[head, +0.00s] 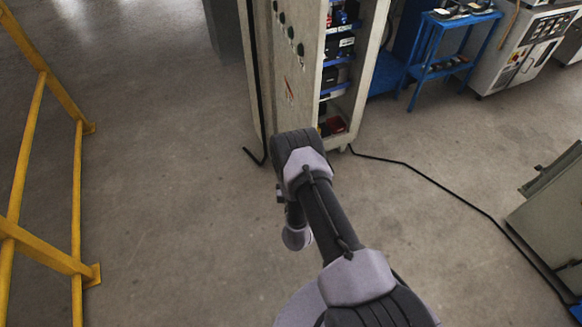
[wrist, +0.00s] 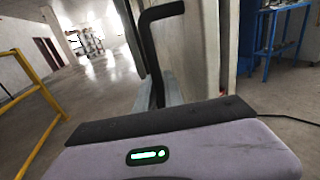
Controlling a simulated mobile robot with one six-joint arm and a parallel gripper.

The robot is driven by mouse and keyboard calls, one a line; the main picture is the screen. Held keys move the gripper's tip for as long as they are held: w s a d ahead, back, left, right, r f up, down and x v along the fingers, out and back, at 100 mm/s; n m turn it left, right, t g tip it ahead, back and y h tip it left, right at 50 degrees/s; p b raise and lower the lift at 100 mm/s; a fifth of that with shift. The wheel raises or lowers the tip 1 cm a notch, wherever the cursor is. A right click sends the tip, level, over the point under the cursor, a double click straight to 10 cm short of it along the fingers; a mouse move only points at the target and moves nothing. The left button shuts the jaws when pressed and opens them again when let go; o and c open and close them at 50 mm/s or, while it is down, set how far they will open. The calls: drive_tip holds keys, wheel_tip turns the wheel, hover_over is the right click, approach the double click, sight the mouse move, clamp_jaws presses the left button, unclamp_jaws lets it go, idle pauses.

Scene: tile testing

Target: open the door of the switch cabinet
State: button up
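The switch cabinet (head: 285,70) stands upright at the top middle of the head view, its top cut off. Its pale left face carries green round knobs and a red mark. On its right side an opening shows shelves (head: 338,65) with blue edges and dark parts. I cannot tell which panel is the door or how far it stands open. In the wrist view a pale cabinet panel (wrist: 196,60) rises just ahead, with a black bent bar (wrist: 152,50) before it. My gripper (wrist: 170,92) points toward the panel; its body mostly hides its fingers. No hold on anything is visible.
Yellow railings (head: 75,200) stand at the left. A black cable (head: 430,178) crosses the floor right of the cabinet. A blue table (head: 440,45) and a grey machine (head: 525,50) stand at the upper right. Another grey cabinet (head: 555,215) is at the right edge. Floor left of my arm is clear.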

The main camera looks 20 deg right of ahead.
drive_tip(key=o, duration=0.4)
drive_tip(key=shift+w, duration=0.2)
drive_tip(key=shift+s, duration=0.15)
drive_tip(key=shift+p+v, duration=4)
drive_tip(key=shift+v, duration=1.95)
